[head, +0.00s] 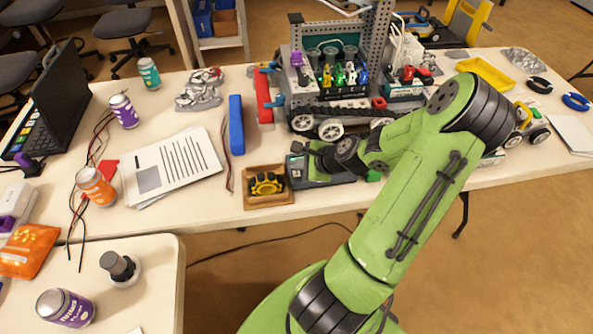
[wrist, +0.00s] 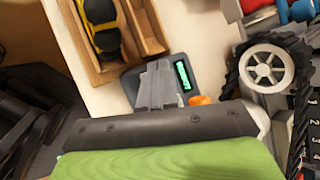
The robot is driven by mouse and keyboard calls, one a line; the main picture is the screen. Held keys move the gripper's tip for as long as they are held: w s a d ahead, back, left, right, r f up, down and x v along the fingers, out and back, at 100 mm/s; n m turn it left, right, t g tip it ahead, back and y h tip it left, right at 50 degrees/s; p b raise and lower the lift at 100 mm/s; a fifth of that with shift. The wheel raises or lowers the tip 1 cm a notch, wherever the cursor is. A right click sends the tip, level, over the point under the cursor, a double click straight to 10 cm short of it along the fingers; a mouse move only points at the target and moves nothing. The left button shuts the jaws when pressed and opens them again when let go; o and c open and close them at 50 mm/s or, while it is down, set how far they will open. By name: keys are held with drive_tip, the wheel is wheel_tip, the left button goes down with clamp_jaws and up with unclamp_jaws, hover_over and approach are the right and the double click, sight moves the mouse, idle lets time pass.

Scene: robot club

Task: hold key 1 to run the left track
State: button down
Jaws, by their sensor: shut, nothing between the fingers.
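The tracked robot (head: 335,113) stands on the table behind my gripper, with black tracks and white wheels. One wheel and tread (wrist: 268,67) also show in the wrist view. A dark panel (wrist: 311,128) with the printed numbers 1 to 4 shows at the wrist view's right edge; I cannot tell whether these mark keys. My gripper (head: 304,150) is shut and empty, over a dark grey device (head: 297,172). In the wrist view my gripper (wrist: 164,68) covers part of this device, beside its lit green display (wrist: 183,76). I cannot tell whether the fingertips touch it.
A wooden tray (head: 268,202) holding a yellow and black object (head: 266,184) stands just left of the device. A blue bar (head: 236,125) and a red bar (head: 263,97) lie behind it.

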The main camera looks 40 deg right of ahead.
sight(299, 174)
drive_tip(key=shift+r+p, duration=2.6)
drive_tip(key=shift+f, duration=0.1)
drive_tip(key=a+r+n+g, duration=0.1)
drive_tip(key=a+n, duration=0.1)
drive_tip(key=a+r+n+g, duration=0.1)
drive_tip(key=a+r+n, duration=0.1)
drive_tip(key=n, duration=0.1)
drive_tip(key=a+r+n+g, duration=0.1)
drive_tip(key=a+n, duration=0.1)
drive_tip(key=a, duration=0.1)
drive_tip(key=shift+w+r+n+p, duration=0.1)
drive_tip(key=shift+r+n+p, duration=0.25)
drive_tip(key=shift+n+p, duration=0.05)
drive_tip(key=s+a+r+n+p, duration=0.1)
drive_tip(key=s+a+r+n, duration=0.6)
drive_tip(key=a+r+n, duration=0.1)
drive_tip(key=s+a+r+n+h+p, duration=0.1)
drive_tip(key=s+a+r+n, duration=0.6)
drive_tip(key=r, duration=0.4)
drive_tip(key=a+n, duration=0.1)
drive_tip(key=n, duration=0.1)
drive_tip(key=shift+s+r+n+g+p, duration=0.2)
drive_tip(key=shift+s+n+g+p, duration=0.1)
drive_tip(key=shift+s+n, duration=0.1)
